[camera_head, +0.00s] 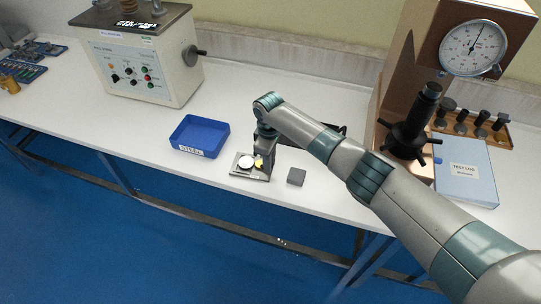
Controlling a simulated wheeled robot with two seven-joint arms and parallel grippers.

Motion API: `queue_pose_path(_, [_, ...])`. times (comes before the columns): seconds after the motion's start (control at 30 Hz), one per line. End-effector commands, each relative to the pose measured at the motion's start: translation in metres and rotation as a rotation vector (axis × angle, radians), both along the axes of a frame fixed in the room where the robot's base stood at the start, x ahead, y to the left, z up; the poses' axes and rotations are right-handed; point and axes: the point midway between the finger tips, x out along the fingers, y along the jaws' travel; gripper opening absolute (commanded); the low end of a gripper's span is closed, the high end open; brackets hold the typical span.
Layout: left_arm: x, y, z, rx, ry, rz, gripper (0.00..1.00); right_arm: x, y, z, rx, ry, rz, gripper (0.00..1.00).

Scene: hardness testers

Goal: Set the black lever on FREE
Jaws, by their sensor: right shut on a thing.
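My right gripper (264,148) points down at a small grey device (237,173) with a round white dial (246,161) and a yellow part (258,162), near the front edge of the bench. It is shut on a part of this device; the gripper hides which part. I cannot make out a black lever or the word FREE there. A black handle (197,52) sticks out of the right side of the cream control box (150,75). My left gripper is not in view.
A blue tray (189,150) stands left of the gripper, and a small dark grey block (296,177) lies to its right. The brown tester with a large gauge (473,48), a blue test log (466,168) and a wooden rack (472,124) fill the right side.

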Motion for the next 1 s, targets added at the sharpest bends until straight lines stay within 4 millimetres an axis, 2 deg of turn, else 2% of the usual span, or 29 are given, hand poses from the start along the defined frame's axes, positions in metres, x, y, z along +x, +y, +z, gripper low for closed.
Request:
queue_pose_path(0.03, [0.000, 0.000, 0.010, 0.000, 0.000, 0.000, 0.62, -0.002, 0.002, 0.005, 0.001, 0.003, -0.044, 0.00])
queue_pose_path(0.1, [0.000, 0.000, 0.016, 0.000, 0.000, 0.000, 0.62, -0.005, 0.004, 0.005, 0.001, 0.003, -0.110, 0.00])
queue_pose_path(0.5, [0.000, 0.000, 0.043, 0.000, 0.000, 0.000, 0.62, -0.013, 0.015, 0.003, 0.001, 0.003, -0.482, 0.00])
queue_pose_path(0.7, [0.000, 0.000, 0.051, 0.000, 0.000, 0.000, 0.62, -0.015, 0.020, 0.002, 0.000, 0.002, -0.627, 0.00])
queue_pose_path(1.0, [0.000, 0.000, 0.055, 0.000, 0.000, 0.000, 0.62, -0.015, 0.024, 0.001, 0.000, 0.000, -0.737, 0.00])
